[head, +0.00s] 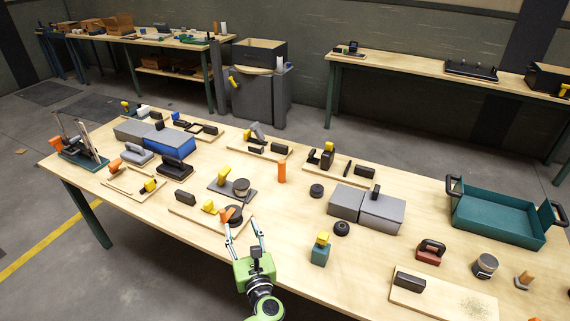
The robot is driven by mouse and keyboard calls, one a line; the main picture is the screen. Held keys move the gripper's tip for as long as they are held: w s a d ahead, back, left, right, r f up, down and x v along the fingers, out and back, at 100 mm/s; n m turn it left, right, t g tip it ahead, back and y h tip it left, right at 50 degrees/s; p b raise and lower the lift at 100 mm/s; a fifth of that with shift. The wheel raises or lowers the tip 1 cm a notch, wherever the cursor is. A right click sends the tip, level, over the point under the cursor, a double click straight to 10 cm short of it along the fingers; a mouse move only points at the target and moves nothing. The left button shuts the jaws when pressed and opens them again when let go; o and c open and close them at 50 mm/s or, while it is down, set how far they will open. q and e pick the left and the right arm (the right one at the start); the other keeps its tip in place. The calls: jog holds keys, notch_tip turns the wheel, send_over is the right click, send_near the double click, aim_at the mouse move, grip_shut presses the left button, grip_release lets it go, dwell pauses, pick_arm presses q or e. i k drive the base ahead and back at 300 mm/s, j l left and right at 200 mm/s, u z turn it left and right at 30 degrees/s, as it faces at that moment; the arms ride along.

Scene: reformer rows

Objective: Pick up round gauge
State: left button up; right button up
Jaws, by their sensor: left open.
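My left gripper (243,230) reaches in from the bottom edge, open and empty, its two fingers spread over the table's near edge. Just beyond the fingertips, a dark round piece (235,216), likely the round gauge, sits at the right end of a thin wooden board (190,212). An orange part (224,213) is against its left side. Another round piece (241,187) with a pale band stands on a dark plate farther back, so which one is the gauge is not certain. My right gripper is not in view.
A yellow-topped piece (209,206) and a black block (185,198) are left of the dark round piece. An orange cylinder (282,172) stands behind. Grey boxes (365,208), a teal bottle (320,250) and a teal tray (495,222) are to the right.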

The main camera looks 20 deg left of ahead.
aim_at(280, 163)
jog(key=i, duration=1.3)
